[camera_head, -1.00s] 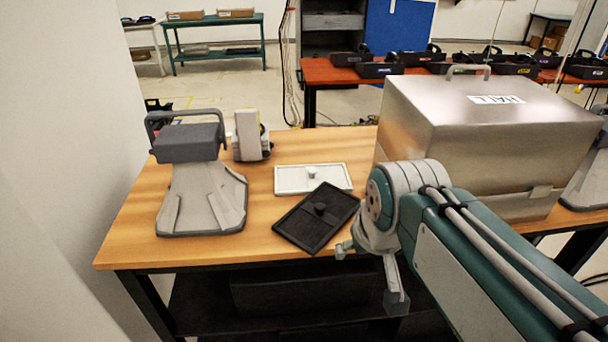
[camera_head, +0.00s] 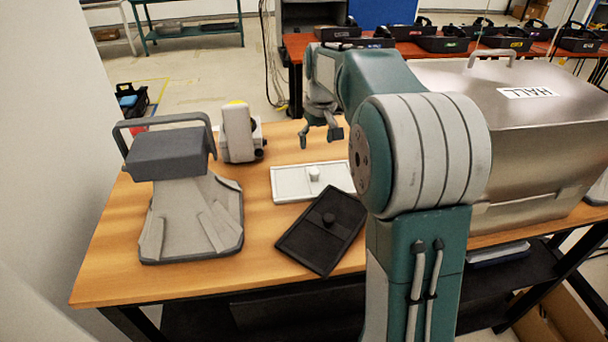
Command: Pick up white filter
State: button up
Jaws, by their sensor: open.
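The white filter (camera_head: 293,184) is a flat rectangular plate with a small knob on top. It lies on the wooden table (camera_head: 190,279), and its right end is hidden behind my arm. My gripper (camera_head: 319,141) is open and empty, with its fingers pointing down. It appears above and behind the white filter, apart from it. A black filter (camera_head: 317,236) of similar shape, with a black knob, lies in front of the white one, close to its near edge.
A metal box (camera_head: 535,135) labelled HALL stands at the right. A grey device with a handle (camera_head: 188,205) stands at the left. A small white device (camera_head: 238,136) stands at the back. A red table (camera_head: 296,47) with several black trays is beyond. The table's front left is clear.

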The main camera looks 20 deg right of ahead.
send_over(314, 171)
jog(key=f, duration=0.5)
jog(key=shift+s+d+f, duration=0.1)
jog(key=shift+s+f, duration=0.1)
jog(key=f, duration=0.5)
jog(key=shift+w+f, duration=0.2)
jog(key=shift+w, duration=0.05)
grip_shut()
